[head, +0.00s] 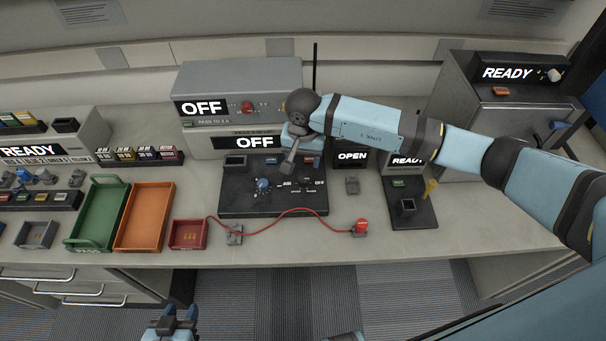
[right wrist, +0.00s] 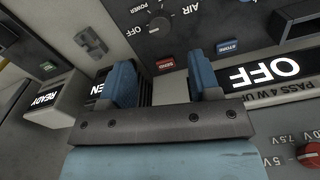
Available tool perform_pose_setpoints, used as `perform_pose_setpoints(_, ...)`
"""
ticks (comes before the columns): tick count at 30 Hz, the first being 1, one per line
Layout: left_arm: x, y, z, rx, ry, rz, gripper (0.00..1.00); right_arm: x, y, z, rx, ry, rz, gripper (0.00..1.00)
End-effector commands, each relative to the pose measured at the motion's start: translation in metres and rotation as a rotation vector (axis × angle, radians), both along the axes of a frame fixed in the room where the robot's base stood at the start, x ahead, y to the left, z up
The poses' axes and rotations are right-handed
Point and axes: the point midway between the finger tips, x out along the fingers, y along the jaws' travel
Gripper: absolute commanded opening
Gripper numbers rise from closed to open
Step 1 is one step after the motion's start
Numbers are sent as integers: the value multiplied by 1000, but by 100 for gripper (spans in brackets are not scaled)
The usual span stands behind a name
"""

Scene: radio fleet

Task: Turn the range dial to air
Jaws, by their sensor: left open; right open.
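The dark radio panel (head: 240,207) lies on the bench in the middle of the head view, with a round blue knob (head: 263,185) on its left half. My left gripper (head: 171,325) is open and empty, low in front of the bench.
A red SEND key (right wrist: 165,64) and a blue STORE key (right wrist: 228,46) sit near the fingers. Grey units reading OFF (head: 203,107) stand behind the panel. A red cable (head: 290,211) crosses the bench front. Green (head: 119,189) and orange (head: 142,247) trays stand left.

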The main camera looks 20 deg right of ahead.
Motion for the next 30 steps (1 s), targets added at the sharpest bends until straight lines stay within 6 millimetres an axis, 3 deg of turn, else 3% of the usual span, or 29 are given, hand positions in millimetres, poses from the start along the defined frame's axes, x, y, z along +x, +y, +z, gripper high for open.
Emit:
perform_pose_setpoints(6,0,0,7,0,1,0,43,-1,0,-47,2,6,-2,57)
perform_pose_setpoints(12,0,0,10,-1,1,1,43,0,0,-75,2,2,-2,57)
perform_pose_setpoints(25,0,-1,11,-2,0,1,43,0,0,-87,3,1,-1,57)
perform_pose_setpoints(26,0,-1,11,-2,0,1,43,0,0,-87,3,1,-1,55)
perform_pose_setpoints(30,0,-1,11,-3,0,1,43,0,0,-87,3,1,-1,22)
